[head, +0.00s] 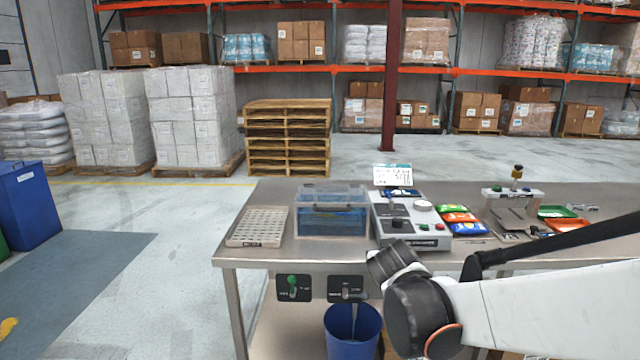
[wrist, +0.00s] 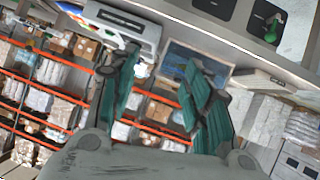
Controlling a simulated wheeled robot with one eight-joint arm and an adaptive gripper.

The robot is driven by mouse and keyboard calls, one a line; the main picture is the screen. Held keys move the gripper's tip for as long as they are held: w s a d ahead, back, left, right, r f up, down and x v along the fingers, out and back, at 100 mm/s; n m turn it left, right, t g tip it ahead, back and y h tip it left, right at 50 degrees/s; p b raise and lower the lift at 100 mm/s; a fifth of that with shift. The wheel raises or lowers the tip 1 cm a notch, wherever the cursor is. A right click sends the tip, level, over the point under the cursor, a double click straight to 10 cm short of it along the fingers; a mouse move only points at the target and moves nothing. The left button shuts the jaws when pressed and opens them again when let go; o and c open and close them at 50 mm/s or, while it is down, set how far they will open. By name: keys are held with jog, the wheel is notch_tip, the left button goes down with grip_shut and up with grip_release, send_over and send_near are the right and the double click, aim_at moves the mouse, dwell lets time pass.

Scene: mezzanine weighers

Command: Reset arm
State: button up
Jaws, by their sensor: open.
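My gripper (wrist: 163,75) shows in the wrist view with its two teal-padded fingers apart and nothing between them. In the head view my white and black arm reaches in from the right, in front of the steel bench (head: 285,256). My gripper's fingers cannot be made out there.
On the bench stand a white rack (head: 257,227), a clear blue-based box (head: 332,222), a weighing machine (head: 408,218) and colored packets (head: 458,218). A blue bin (head: 352,330) stands below the bench front. Open floor lies to the left.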

jog(key=s+d+f+g+y, duration=0.1)
jog(key=s+d+g, duration=0.1)
jog(key=s, duration=1.3)
jog(key=s+d+f+g+y, duration=0.1)
jog(key=s+d+g, duration=0.1)
jog(key=s, duration=1.2)
jog(key=shift+s+d+f+g, duration=0.2)
jog(key=shift+s+d+g, duration=0.05)
jog(key=shift+s+g, duration=0.15)
